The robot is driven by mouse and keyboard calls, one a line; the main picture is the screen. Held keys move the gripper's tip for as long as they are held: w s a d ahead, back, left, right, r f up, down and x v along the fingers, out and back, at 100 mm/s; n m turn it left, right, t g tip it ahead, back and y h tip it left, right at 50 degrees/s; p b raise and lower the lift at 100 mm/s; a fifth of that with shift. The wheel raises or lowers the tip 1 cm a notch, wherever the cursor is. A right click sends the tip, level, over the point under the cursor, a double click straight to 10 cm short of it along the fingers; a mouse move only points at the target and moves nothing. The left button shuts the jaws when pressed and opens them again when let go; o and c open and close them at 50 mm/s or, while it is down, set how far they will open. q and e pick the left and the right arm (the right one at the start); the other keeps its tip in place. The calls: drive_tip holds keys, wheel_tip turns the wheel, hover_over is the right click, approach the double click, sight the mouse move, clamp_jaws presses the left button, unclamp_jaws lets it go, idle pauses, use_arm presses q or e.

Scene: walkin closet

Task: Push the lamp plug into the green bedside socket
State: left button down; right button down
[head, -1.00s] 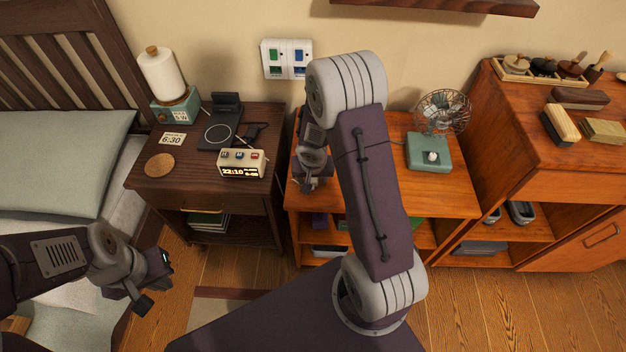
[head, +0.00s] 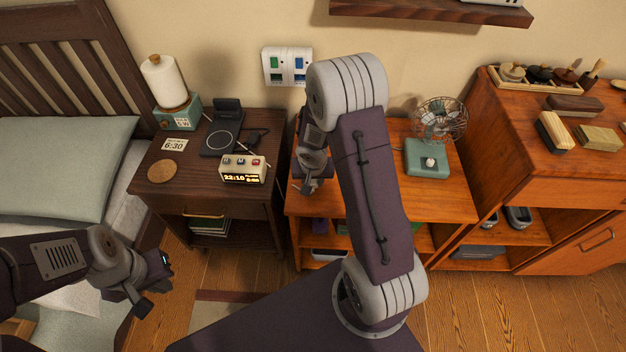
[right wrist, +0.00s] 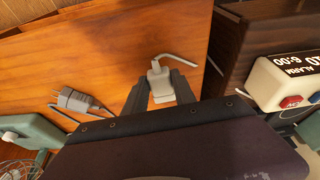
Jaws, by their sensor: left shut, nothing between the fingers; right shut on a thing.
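A white wall plate holds a green socket (head: 275,67) on its left and a blue socket (head: 298,69) on its right. My right gripper (head: 311,182) is over the left part of the orange wooden cabinet, below and right of the plate. In the right wrist view it is shut on a pale plug (right wrist: 160,80) with a short length of white cord showing. The plug is hidden in the head view. The lamp (head: 166,80), with a white shade and teal base, stands on the dark nightstand. My left gripper (head: 158,276) is shut and empty at the lower left.
A grey plug (right wrist: 75,98) lies on the cabinet top. An alarm clock (head: 243,169) and a black charging stand (head: 222,135) sit on the nightstand (head: 200,185). A teal-based fan (head: 430,155) stands right of my right arm. A shelf (head: 440,12) juts out above.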

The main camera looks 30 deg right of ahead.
sight(313, 182)
drive_tip(key=shift+r+p, duration=1.5)
drive_tip(key=shift+r, duration=0.45)
